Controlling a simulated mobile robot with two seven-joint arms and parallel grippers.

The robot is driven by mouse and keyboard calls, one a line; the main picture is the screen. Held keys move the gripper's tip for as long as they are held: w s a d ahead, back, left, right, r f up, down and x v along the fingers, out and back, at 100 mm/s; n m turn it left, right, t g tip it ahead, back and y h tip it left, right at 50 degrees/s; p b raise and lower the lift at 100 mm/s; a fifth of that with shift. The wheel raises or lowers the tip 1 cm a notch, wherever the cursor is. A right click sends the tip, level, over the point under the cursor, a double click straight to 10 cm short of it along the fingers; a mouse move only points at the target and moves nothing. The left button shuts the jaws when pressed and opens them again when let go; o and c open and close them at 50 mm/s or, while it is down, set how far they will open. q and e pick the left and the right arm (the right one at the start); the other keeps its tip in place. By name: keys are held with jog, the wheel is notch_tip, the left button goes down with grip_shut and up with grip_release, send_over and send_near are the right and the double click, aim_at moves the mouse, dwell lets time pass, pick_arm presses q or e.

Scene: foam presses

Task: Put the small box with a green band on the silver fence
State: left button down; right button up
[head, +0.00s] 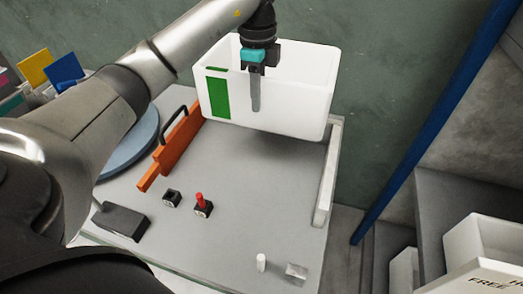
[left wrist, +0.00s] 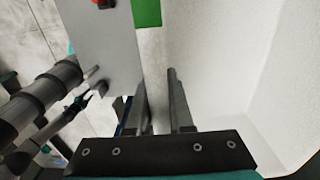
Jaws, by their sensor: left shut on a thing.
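The box with a green band (head: 290,105) is a white, open-topped bin with a green patch on its near wall. It is tilted in the head view, above the back of the table, with a shadow below it. My left gripper (head: 256,108) is shut on its near wall, right of the green patch. In the left wrist view the wall of the box (left wrist: 215,60) passes between the fingers of my left gripper (left wrist: 158,92). The silver fence (head: 327,178) is a pale bar along the table's right edge, its far end close to the box. My right gripper is not clearly shown.
An orange fence (head: 175,150) with a dark handle stands on the left of the grey table (head: 262,195). A red button (head: 202,204), dark blocks and a white cylinder (head: 261,262) sit near the front. White bins (head: 485,255) and a blue post (head: 435,120) are at right.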

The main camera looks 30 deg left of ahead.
aim_at(259, 122)
pick_arm(q)
jog(key=shift+w+f, duration=0.1)
jog(key=shift+w, duration=0.2)
jog(key=f+b, duration=0.2)
jog(key=f, duration=0.5)
jog(key=shift+s+f+b, duration=0.1)
jog(key=shift+s+b, duration=0.1)
jog(key=shift+b, duration=0.15)
notch_tip(259, 122, down, 12)
jog(key=b, duration=0.1)
jog(key=shift+w+f, duration=0.2)
jog(key=shift+f, duration=0.05)
jog(key=shift+f+b, duration=0.1)
jog(key=shift+b, duration=0.2)
jog(key=c, duration=0.8)
grip_release()
